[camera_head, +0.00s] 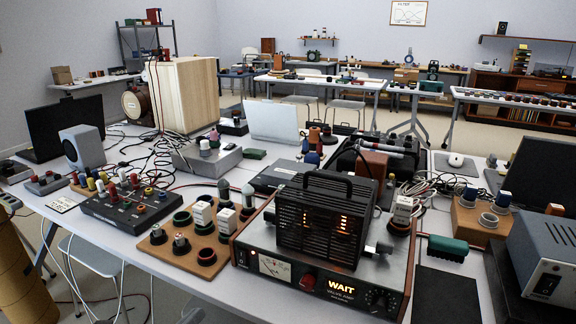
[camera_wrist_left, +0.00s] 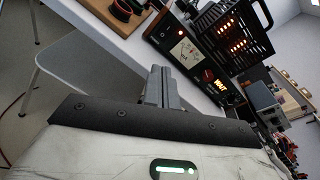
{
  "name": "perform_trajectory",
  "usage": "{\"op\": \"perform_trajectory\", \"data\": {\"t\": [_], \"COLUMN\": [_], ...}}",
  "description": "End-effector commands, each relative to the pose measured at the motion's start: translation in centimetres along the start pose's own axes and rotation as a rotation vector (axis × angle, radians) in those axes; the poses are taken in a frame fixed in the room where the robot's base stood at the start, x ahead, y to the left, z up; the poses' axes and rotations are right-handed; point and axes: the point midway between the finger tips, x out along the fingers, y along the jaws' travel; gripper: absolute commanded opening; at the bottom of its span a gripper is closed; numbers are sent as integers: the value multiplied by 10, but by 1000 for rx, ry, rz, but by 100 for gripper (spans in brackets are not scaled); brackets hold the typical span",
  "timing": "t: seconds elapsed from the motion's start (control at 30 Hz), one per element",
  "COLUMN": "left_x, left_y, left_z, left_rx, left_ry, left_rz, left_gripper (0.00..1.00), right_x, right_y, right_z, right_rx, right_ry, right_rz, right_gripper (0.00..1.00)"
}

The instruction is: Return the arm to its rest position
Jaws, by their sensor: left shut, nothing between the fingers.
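My left gripper (camera_wrist_left: 165,88) shows in the left wrist view with its two grey fingers together and nothing between them. It is in front of the white table's near edge, apart from the things on it. In the head view only a small grey part at the bottom edge, left of the amplifier, may belong to it. The valve amplifier (camera_head: 285,270) stands at the table's front with a lit "WAIT" display; it also shows in the left wrist view (camera_wrist_left: 190,62). My right gripper is in neither view.
The white table (camera_head: 120,245) is crowded with a wooden knob board (camera_head: 158,240), a black mixer box (camera_head: 125,208), cables and a large wooden speaker (camera_head: 190,95). A brown cylinder (camera_head: 25,275) stands at the lower left. A chair (camera_head: 95,258) is partly under the table.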

Motion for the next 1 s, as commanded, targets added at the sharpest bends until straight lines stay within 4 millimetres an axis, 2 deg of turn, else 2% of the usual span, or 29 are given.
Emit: {"op": "perform_trajectory", "data": {"t": [0.1,0.17,0.2,0.3,0.43,0.5,0.6,1.0], "left_x": [-18,-28,-36,-54,-72,-78,-83,-84], "left_y": [-6,-8,-10,-18,-29,-33,-36,-36], "left_z": [-26,-43,-54,-78,-101,-108,-114,-116], "left_rx": [-673,-1046,-1288,-1835,-2360,-2540,-2680,-2713], "left_ry": [37,37,30,-15,-106,-150,-189,-197], "left_rz": [113,187,237,363,494,539,574,582], "left_gripper": [0,0,0,0,0,0,0,0], "right_x": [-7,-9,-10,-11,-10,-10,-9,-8], "right_y": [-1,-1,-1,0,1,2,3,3], "right_z": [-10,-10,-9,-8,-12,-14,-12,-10], "right_rx": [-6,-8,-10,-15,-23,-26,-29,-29], "right_ry": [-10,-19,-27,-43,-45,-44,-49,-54], "right_rz": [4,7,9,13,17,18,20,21], "right_gripper": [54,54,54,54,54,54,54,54]}}
